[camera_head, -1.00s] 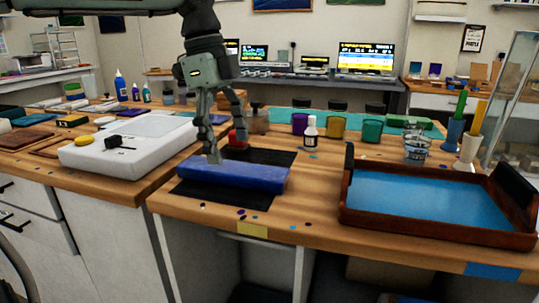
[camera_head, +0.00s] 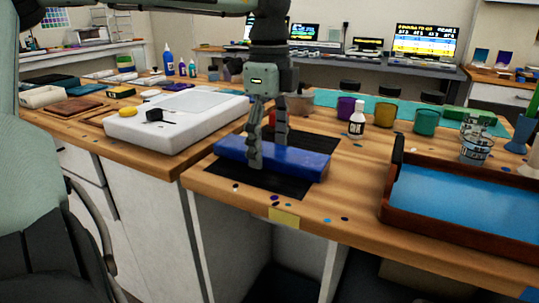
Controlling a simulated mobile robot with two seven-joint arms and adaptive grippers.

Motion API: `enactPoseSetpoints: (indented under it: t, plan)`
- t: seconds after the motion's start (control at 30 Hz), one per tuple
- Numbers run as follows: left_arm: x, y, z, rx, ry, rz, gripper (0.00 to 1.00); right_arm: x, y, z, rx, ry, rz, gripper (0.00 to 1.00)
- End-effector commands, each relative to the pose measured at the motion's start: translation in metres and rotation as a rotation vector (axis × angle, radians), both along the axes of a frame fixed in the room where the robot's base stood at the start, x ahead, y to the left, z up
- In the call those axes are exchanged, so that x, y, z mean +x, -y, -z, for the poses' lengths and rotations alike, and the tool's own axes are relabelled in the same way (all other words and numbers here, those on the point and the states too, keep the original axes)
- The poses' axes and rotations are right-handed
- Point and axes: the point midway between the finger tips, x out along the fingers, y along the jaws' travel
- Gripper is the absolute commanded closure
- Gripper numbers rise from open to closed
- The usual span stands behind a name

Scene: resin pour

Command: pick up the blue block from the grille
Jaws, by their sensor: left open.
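The blue block (camera_head: 301,169) is long and flat and lies on the black grille (camera_head: 262,183) near the front edge of the wooden bench. My left gripper (camera_head: 267,152) points down at the block with its fingers apart. One finger is in front of the block's near face, and the other is at its far side, so the open jaws appear to straddle it left of its middle. I cannot tell whether either finger touches it. My right gripper is not in view.
A white device (camera_head: 175,122) stands left of the block. A brown-rimmed tray (camera_head: 391,196) of blue liquid is at the right. Behind are a small red object (camera_head: 272,118), a white bottle (camera_head: 357,120) and coloured cups (camera_head: 426,122). Bare wood lies between grille and tray.

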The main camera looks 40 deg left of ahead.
Motion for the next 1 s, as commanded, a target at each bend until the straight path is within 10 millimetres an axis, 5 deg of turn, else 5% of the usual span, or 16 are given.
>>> enactPoseSetpoints:
  t: [0.13, 0.7, 1.0]
  plan:
    - [0.0001, 0.0000, -0.0002, 0.000, 0.000, 0.000, 0.24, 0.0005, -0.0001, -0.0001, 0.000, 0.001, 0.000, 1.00]
    - [0.0006, 0.0000, -0.0014, 0.000, 0.002, 0.000, 0.92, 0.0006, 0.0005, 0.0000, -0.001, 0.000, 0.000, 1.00]
    - [0.0008, 0.0000, -0.0048, 0.000, 0.003, 0.000, 0.92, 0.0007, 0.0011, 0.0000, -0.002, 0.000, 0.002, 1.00]
